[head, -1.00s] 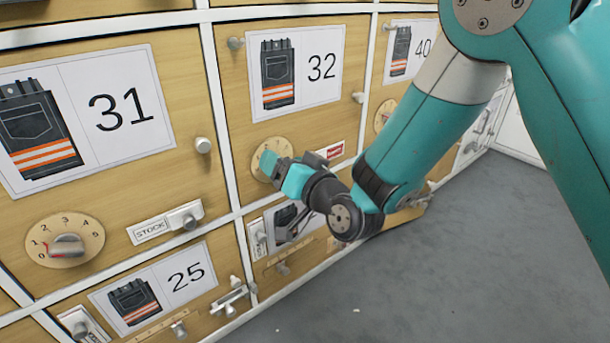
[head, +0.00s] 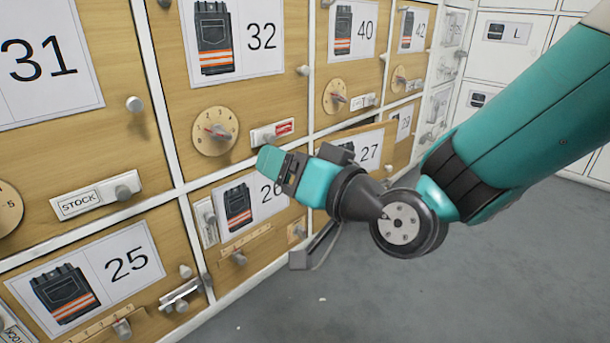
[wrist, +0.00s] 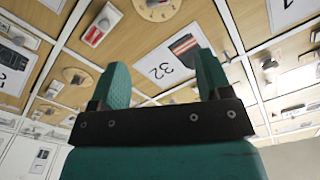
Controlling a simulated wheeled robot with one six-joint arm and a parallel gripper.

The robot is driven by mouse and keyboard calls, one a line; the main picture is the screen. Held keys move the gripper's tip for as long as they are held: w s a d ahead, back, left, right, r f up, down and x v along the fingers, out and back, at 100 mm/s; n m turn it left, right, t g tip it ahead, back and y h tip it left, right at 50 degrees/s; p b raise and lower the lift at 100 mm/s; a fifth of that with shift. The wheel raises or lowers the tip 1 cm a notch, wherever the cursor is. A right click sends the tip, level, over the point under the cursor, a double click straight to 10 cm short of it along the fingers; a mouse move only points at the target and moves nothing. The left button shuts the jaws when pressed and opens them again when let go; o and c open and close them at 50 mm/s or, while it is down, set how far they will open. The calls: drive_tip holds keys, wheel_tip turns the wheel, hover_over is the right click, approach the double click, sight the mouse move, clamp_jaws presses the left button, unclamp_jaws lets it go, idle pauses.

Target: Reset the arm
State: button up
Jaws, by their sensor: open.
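My gripper (head: 275,165) is in the middle of the head view, in front of the locker wall between the 32 and 26 doors. Its teal fingers point left, toward the wall. In the wrist view my gripper (wrist: 158,80) shows two teal fingers spread apart with nothing between them. The 32 door label (wrist: 168,68) shows beyond the gap. My gripper appears apart from the doors, though the exact distance is hard to tell.
The 27 door (head: 375,145) appears to stand slightly ajar behind my arm. Grey floor (head: 400,300) is clear at lower right.

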drive_tip(key=shift+d, duration=0.25)
drive_tip(key=s+d+r+n+g+h+p, duration=0.1)
drive_tip(key=s+d+r+g+h+p, duration=0.25)
drive_tip(key=s+d+r+p, duration=0.45)
drive_tip(key=s+d+r+n+g+h+p, duration=0.1)
drive_tip(key=s+d+r+g+h+p, duration=0.3)
drive_tip(key=r+p, duration=0.75)
drive_tip(key=s+d+r+n+g+h+p, duration=0.2)
drive_tip(key=s+d+r+g+p, duration=0.45)
drive_tip(key=p, duration=0.55)
wheel_tip(320, 180, up, 36)
drive_tip(key=a+t+p, duration=0.1)
drive_tip(key=p, duration=3.3)
drive_tip(key=shift+a+t+p, duration=0.15)
drive_tip(key=shift+t+p, duration=0.25)
drive_tip(key=shift+y, duration=0.25)
